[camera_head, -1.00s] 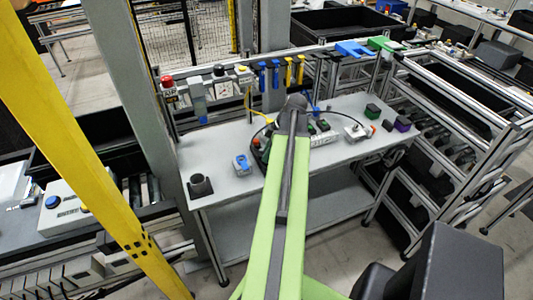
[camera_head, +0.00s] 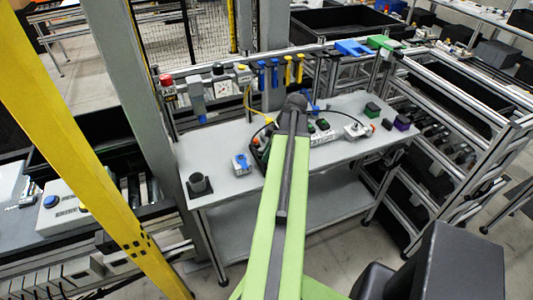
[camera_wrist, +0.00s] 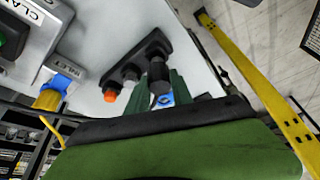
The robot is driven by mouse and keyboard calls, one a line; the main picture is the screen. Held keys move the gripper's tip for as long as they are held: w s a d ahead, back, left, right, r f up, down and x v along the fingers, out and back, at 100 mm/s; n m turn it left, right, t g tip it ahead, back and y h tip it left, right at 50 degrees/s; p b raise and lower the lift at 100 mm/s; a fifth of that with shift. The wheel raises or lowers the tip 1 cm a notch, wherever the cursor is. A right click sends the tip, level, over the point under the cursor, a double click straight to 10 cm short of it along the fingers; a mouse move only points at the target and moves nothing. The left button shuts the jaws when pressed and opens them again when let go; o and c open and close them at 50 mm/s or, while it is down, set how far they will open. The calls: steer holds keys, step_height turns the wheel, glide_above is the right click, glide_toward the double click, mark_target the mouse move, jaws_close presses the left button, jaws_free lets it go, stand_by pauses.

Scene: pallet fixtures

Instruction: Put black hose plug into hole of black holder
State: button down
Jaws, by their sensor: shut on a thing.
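In the wrist view my gripper (camera_wrist: 161,92) has its dark green fingers shut on a black cylindrical piece, seemingly the black hose plug (camera_wrist: 158,76). Behind it a long black holder (camera_wrist: 147,50) lies on the pale tabletop. An orange-tipped piece (camera_wrist: 110,95) and a dark round piece (camera_wrist: 130,74) sit along that holder. The plug overlaps the holder's end in the picture; I cannot tell whether it touches or is in a hole. In the head view my arm hides the gripper and plug.
Dark green and purple blocks (camera_head: 402,123) are at the right. A grey post (camera_head: 150,100) and yellow beam (camera_head: 80,140) stand left.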

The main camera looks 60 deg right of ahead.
steer(key=shift+f+b, duration=1.15)
steer(key=shift+f, duration=0.1)
steer(key=shift+r, duration=0.1)
steer(key=c, duration=1.1)
jaws_free()
steer(key=shift+o, duration=0.2)
steer(key=p+v, duration=1.6)
steer(key=v, duration=0.1)
steer(key=shift+r, duration=0.2)
steer(key=shift+s, duration=0.1)
